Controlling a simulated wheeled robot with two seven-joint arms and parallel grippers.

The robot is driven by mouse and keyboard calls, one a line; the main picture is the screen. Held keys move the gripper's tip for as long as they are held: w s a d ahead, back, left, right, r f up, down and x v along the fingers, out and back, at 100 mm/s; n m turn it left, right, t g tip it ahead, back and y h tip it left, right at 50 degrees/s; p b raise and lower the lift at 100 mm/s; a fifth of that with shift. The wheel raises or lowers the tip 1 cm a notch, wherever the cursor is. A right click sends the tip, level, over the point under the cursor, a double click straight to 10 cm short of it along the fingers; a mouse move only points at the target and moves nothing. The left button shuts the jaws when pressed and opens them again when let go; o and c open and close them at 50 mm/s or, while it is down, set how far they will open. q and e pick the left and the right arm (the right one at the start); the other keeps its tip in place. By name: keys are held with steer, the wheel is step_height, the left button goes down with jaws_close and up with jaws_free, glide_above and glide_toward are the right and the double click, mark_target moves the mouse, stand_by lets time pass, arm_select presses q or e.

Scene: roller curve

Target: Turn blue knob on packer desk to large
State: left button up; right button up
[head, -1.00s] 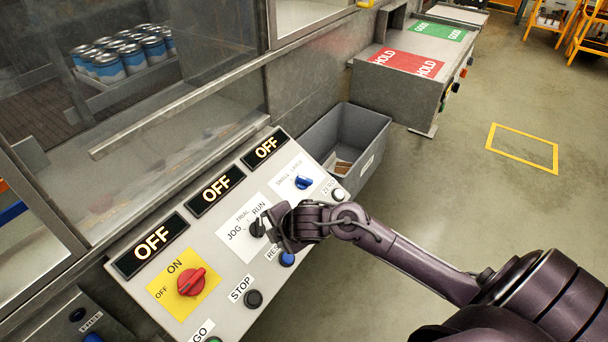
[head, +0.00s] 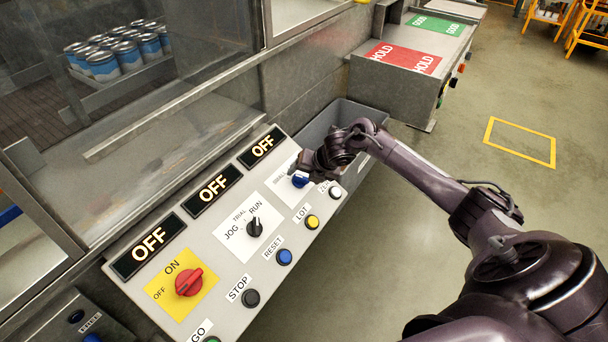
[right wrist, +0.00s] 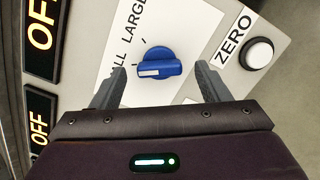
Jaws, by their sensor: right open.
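The blue knob (head: 300,179) is on the sloped packer desk panel (head: 222,290), partly covered by my right gripper in the head view. In the right wrist view the blue knob (right wrist: 159,64) sits on a white label with "LARGE" and a partly cut-off "SMALL". Its white pointer mark faces left in that view. My right gripper (head: 299,172) is open over the knob. In the wrist view its two fingertips (right wrist: 160,75) stand on either side of the knob, with a gap on each side. My left gripper is not in view.
Beside the blue knob are the white ZERO button (right wrist: 257,53), the yellow LOT button (head: 312,222) and the black JOG/TRIAL/RUN knob (head: 254,227). A red switch (head: 189,282) is at the lower left. OFF displays line the panel's back edge. A grey bin (head: 318,128) stands behind.

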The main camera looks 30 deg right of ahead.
steer(key=shift+x, duration=0.8)
steer(key=c, duration=1)
steer(key=shift+m, duration=0.3)
steer(key=m+p, duration=0.2)
steer(key=m, duration=0.2)
steer(key=shift+a+r+m, duration=0.1)
steer(key=shift+r+m, duration=0.05)
steer(key=shift+m, duration=0.25)
steer(key=m+p, duration=0.2)
steer(key=m, duration=0.2)
steer(key=shift+g, duration=0.4)
steer(key=shift+m+p, duration=0.75)
steer(key=shift+m, duration=0.45)
steer(key=shift+o, duration=0.2)
